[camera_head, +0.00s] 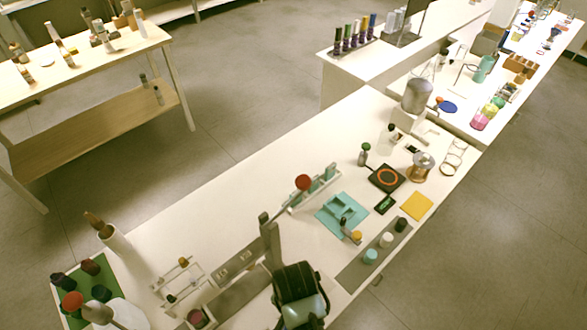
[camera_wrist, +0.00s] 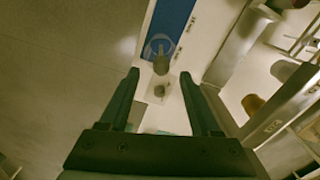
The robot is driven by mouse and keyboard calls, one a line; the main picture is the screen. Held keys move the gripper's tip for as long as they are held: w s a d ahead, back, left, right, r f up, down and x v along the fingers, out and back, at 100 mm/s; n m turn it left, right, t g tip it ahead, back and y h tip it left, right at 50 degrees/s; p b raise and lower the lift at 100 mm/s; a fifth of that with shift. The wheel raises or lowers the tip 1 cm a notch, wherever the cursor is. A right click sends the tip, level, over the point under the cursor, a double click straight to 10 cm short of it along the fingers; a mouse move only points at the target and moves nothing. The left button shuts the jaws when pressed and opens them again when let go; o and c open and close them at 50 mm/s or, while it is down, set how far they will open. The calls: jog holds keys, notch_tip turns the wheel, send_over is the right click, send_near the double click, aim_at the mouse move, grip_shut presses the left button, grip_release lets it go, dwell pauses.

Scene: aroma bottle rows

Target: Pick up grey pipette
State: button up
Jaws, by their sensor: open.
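My gripper (camera_wrist: 159,73) is open in the wrist view, its two dark fingers apart with nothing held between them. A small grey rounded object (camera_wrist: 161,64) shows in the gap between the fingertips, beyond them. I cannot tell whether it is the grey pipette. In the head view, my dark wrist (camera_head: 299,288) is over the near part of the long white table (camera_head: 225,185). No grey pipette can be picked out surely in the head view; things there are small, and my arm hides part of the table.
A blue panel (camera_wrist: 172,22) lies beyond the fingers. A rack of coloured upright tools (camera_head: 355,35) stands on the far counter. A teal tray (camera_head: 341,214), a yellow square (camera_head: 416,206) and a green mat with dark bottles (camera_head: 83,268) are on the long table.

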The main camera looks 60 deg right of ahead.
jog(key=shift+w+f, duration=0.1)
jog(key=shift+f, duration=1.95)
jog(key=c, duration=0.8)
